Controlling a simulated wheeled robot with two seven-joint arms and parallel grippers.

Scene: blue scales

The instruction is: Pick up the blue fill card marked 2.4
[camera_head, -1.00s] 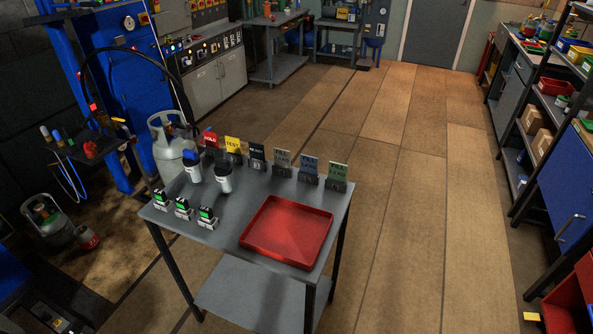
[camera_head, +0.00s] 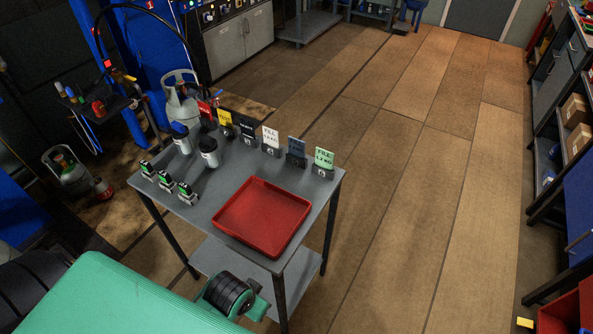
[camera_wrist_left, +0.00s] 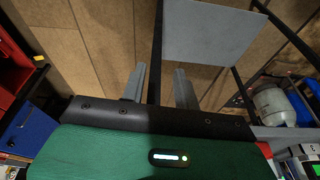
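The blue fill card (camera_head: 296,147) stands upright in a dark holder near the back right of the grey table (camera_head: 205,195), in the head view. Its marking is too small to read. A white card (camera_head: 270,137) stands to its left and a green card (camera_head: 324,157) to its right. My left gripper (camera_wrist_left: 159,84) shows in the left wrist view with its two fingers apart and nothing between them. In the head view my left arm is low at the bottom left, below and in front of the table, well away from the card. My right gripper is not in view.
A red tray (camera_head: 262,216) fills the table's front right. Two dark-capped bottles, one of them here (camera_head: 208,152), and small green-screened devices (camera_head: 166,183) stand at left. A lower shelf (camera_head: 215,262) and table legs are close to my arm. Floor to the right is clear.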

